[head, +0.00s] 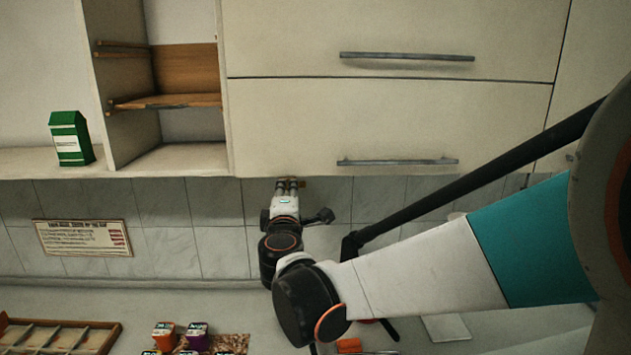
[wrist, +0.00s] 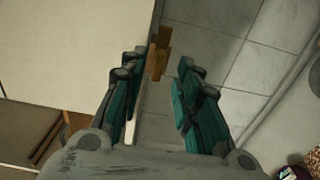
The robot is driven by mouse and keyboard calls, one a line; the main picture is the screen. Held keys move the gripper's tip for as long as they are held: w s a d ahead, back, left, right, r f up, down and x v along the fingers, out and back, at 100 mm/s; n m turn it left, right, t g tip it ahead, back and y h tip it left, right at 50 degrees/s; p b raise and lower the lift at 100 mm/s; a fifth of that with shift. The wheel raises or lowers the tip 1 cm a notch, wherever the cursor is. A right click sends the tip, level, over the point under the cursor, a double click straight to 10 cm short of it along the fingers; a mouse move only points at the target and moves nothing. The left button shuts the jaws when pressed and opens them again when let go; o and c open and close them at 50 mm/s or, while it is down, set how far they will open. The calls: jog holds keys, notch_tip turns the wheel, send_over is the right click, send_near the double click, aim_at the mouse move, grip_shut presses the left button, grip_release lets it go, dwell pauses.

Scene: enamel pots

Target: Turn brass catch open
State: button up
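The brass catch (wrist: 158,52) shows in the wrist view, at the edge of the pale cabinet panel, just beyond and between my fingertips. A small part of the brass catch (head: 303,182) also shows in the head view under the cabinet's lower edge, mostly behind my gripper. My gripper (wrist: 161,68) is open with both fingers apart. The left finger looks nearer to the catch than the right one; I cannot tell whether it touches. In the head view my gripper (head: 287,184) points up at the cabinet's underside.
The cabinet front (head: 390,120) has two bar handles above my gripper. An open shelf (head: 165,158) and a green carton (head: 70,138) are at left. Tiled wall (head: 170,210) lies behind. Small colourful tubs (head: 196,335) and a wooden rack (head: 60,335) stand on the counter below.

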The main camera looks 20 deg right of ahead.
jog(key=v, duration=0.9)
jog(key=shift+s+d, duration=0.1)
jog(key=s+d+f+m+g+y+b, duration=0.1)
jog(key=s+d+f+m+g+b, duration=0.3)
jog(key=f, duration=0.4)
jog(key=s+d+f+m+g+b, duration=0.1)
jog(key=s+f+m+b, duration=0.2)
jog(key=s+f+b, duration=0.45)
jog(key=s+d+f+m+g+y+b, duration=0.1)
jog(key=s+d+f+m+g+b, duration=0.25)
jog(key=f, duration=0.65)
jog(key=s+a+f+m+g+y+b, duration=0.1)
jog(key=s+a+f+m+y+b, duration=0.2)
jog(key=s+f, duration=0.4)
jog(key=shift+s+a+f+m+g+y+b, duration=0.2)
jog(key=shift+a+f+m+g+y+b, duration=0.2)
jog(key=shift+a+b, duration=0.55)
jog(key=shift+a, duration=0.25)
